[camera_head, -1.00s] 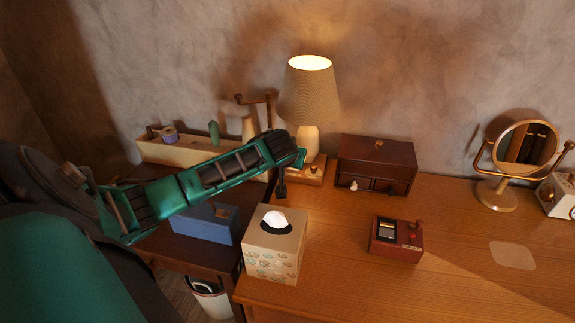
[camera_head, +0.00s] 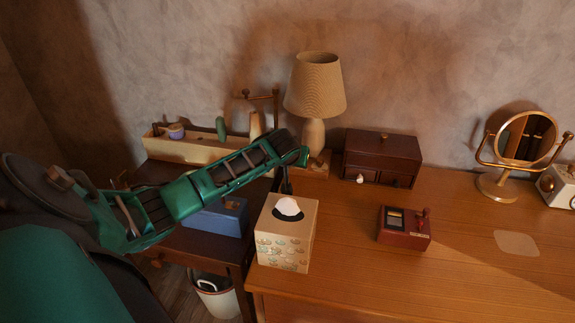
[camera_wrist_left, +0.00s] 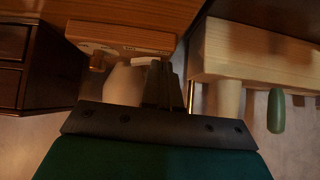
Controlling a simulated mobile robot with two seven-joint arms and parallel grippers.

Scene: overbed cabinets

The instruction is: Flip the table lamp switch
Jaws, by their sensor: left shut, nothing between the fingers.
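The table lamp has a ribbed beige shade (camera_head: 315,86) and a pale body (camera_head: 313,134) on a wooden base (camera_head: 316,166); it stands at the back of the desk, its shade unlit. In the left wrist view the base (camera_wrist_left: 122,36) has small markings and a wooden knob (camera_wrist_left: 97,62) on its edge; the switch's exact position is hard to read. My left gripper (camera_head: 287,184) is shut and empty, pointing down just left of the lamp base. Its dark fingers (camera_wrist_left: 165,84) show close beside the base in the wrist view; contact cannot be told. My right gripper is not in view.
A tissue box (camera_head: 287,235) stands just in front of my left gripper. A dark drawer box (camera_head: 382,158) is right of the lamp. A red-brown switch box (camera_head: 404,228), a round mirror (camera_head: 525,140) and a blue box (camera_head: 218,216) are around.

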